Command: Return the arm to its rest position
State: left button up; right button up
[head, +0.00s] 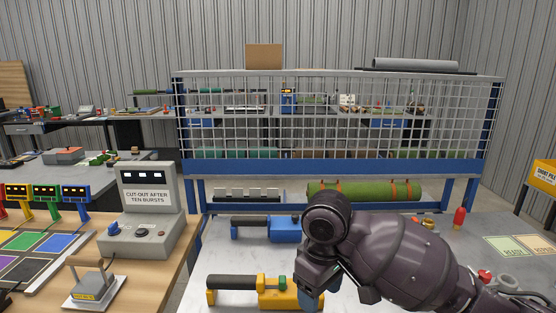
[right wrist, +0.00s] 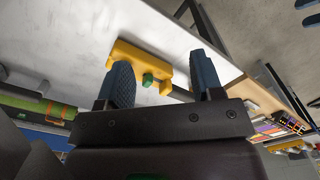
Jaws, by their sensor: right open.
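My right arm (head: 400,248) reaches in from the lower right over the light grey table. My right gripper (head: 311,292) is low, beside the right end of a yellow tool (head: 275,291) with a black handle. In the right wrist view the two dark blue fingers (right wrist: 163,78) stand apart with nothing between them that they grip. The yellow tool (right wrist: 129,58) with its green button lies on the table beyond the fingertips, apart from them as far as I can tell.
A blue tool (head: 284,229) lies behind the yellow one. A green turf roll (head: 365,190) with orange straps lies under the mesh guard (head: 340,125). A grey control box (head: 141,215) stands on the wooden bench at left. A red-topped item (head: 459,217) stands right of my arm.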

jog(key=w+d+r+m+h, duration=0.1)
jog(key=w+d+m+h, duration=0.1)
jog(key=d, duration=0.9)
jog(key=w+d+r+m+h, duration=0.1)
jog(key=w+d+r+m, duration=0.1)
jog(key=d, duration=0.8)
jog(key=s+d+f+t+y, duration=0.1)
jog(key=s+d+f+t, duration=0.15)
jog(key=f, duration=0.45)
jog(key=s+d+f+t, duration=0.1)
jog(key=d+f, duration=0.3)
jog(key=f, duration=0.3)
jog(key=s+d+f+t+y, duration=0.1)
jog(key=s+d+f+t, duration=0.15)
jog(key=f, duration=0.45)
jog(key=s+d+f+n+t, duration=0.25)
jog(key=s+d, duration=0.25)
jog(key=s, duration=0.4)
jog(key=s+d+f+n+t, duration=0.25)
jog(key=s+d, duration=0.25)
jog(key=s, duration=0.4)
jog(key=a+f+m, duration=0.2)
jog(key=a+m, duration=0.2)
jog(key=a, duration=0.6)
jog(key=a+f+m, duration=0.3)
jog(key=a+m, duration=0.1)
jog(key=a, duration=0.6)
jog(key=shift+w+f+m+y, duration=0.25)
jog(key=shift+m+y, duration=0.15)
